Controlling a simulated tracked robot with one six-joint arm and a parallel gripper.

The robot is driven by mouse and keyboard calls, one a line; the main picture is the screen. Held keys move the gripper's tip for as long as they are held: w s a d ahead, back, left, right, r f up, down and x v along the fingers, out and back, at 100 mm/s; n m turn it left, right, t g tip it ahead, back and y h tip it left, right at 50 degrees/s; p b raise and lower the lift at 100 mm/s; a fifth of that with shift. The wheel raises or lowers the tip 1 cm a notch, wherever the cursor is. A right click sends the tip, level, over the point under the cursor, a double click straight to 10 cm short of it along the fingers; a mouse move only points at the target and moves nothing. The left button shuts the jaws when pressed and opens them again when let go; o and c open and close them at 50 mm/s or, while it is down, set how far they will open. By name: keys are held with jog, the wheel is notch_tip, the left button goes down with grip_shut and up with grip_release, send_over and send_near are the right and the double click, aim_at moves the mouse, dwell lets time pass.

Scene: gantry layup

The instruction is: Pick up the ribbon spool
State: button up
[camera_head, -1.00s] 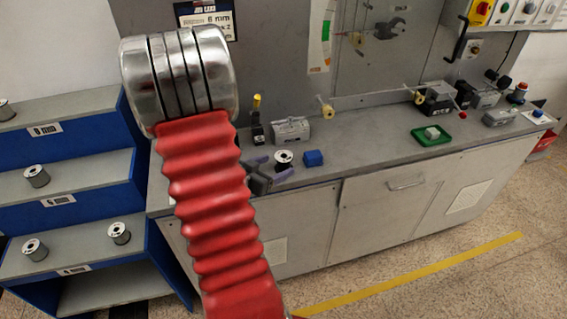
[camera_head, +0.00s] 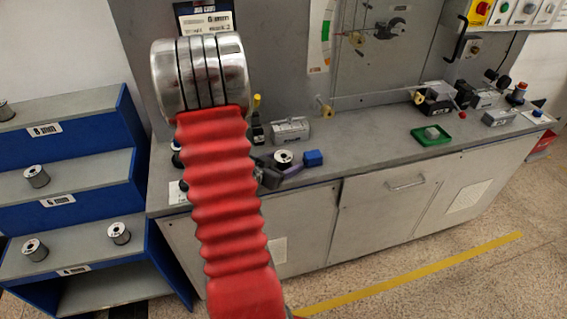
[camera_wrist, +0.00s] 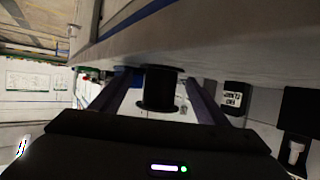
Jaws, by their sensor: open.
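The ribbon spool (camera_head: 283,157), dark with a pale rimmed top, stands upright on the grey bench near its front edge. In the wrist view the spool (camera_wrist: 158,90) shows between the two purple fingers, with a gap on each side. My gripper (camera_wrist: 160,82) is open with nothing held. In the head view my gripper (camera_head: 279,169) is at the front of the spool, its left side partly hidden by my red-sleeved arm. I cannot tell how far the fingers reach around the spool.
A blue block (camera_head: 313,158) sits close to the right of the spool. A grey box (camera_head: 290,130) and a yellow-topped device (camera_head: 257,120) stand behind. A green tray (camera_head: 431,136) is farther right. More spools (camera_head: 119,233) stand on the blue shelves at left.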

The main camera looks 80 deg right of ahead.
jog(key=shift+c, duration=0.6)
jog(key=c, duration=1)
jog(key=shift+r, duration=0.15)
notch_tip(320, 180, up, 10)
dwell(0.7)
